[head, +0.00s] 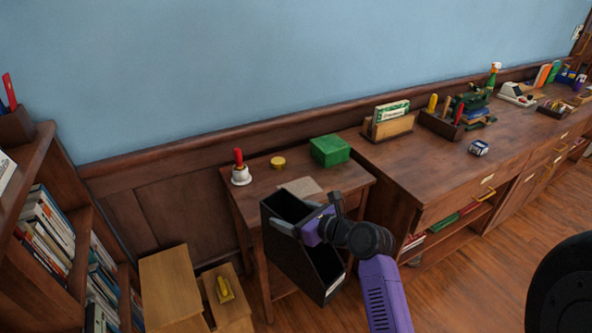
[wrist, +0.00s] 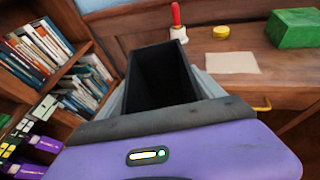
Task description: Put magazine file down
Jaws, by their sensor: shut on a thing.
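The magazine file (head: 302,258) is a tall black box with an open, slanted top. It is tilted and held in front of the small wooden table (head: 252,190), covering part of its front. My gripper (head: 302,228) is shut on its upper edge. In the wrist view the empty black inside of the magazine file (wrist: 160,78) faces me, between the grey fingers (wrist: 163,100). Its bottom shows in the head view and I see nothing under it.
The small table holds a bell (head: 240,172), a yellow tin (head: 278,162), a green box (head: 330,150) and a paper sheet (head: 300,187). A long cabinet (head: 400,165) adjoins on the right. A bookcase (head: 50,210) and wooden steps (head: 170,285) stand left.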

